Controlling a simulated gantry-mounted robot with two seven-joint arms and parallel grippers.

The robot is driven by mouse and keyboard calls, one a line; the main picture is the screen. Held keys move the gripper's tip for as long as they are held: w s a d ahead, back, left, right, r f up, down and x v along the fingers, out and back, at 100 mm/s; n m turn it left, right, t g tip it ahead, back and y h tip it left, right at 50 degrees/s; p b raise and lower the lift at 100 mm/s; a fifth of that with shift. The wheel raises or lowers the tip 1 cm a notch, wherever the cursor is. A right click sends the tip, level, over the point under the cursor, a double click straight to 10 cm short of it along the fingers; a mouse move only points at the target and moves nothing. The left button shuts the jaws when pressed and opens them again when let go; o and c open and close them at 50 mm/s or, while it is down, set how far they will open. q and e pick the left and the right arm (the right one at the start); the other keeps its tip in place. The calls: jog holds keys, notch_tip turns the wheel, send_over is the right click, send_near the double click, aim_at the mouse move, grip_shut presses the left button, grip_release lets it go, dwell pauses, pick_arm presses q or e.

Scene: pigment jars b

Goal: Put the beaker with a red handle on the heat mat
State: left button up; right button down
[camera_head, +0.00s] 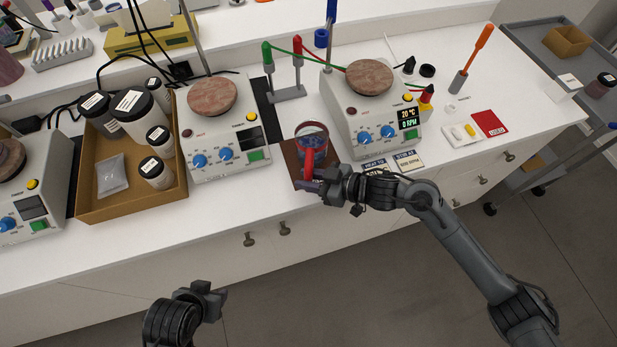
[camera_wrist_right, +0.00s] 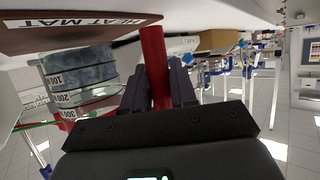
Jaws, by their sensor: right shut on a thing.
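The glass beaker (camera_head: 312,131) with a red handle (camera_head: 308,164) is upright over the brown heat mat (camera_head: 290,167), between the two hotplates. My right gripper (camera_head: 318,184) is shut on the red handle, at the bench's front side. In the right wrist view, which is upside down, the handle (camera_wrist_right: 154,62) stands between the fingers. The beaker's graduated wall (camera_wrist_right: 80,85) shows beside it, its base close to the mat (camera_wrist_right: 70,30); I cannot tell whether they touch. My left gripper (camera_head: 212,300) hangs empty in front of the bench; its jaw opening is unclear.
A hotplate (camera_head: 225,150) stands left of the mat and another (camera_head: 375,115) right of it. A stand with green and red clamps (camera_head: 288,93) is behind. Label cards (camera_head: 408,161) lie to the right. A brown tray (camera_head: 95,200) holds several jars at left.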

jog(key=shift+f, duration=0.5)
dwell(0.3)
jog(key=c, duration=0.8)
grip_release()
jog(key=shift+f, duration=0.1)
jog(key=shift+d, duration=0.1)
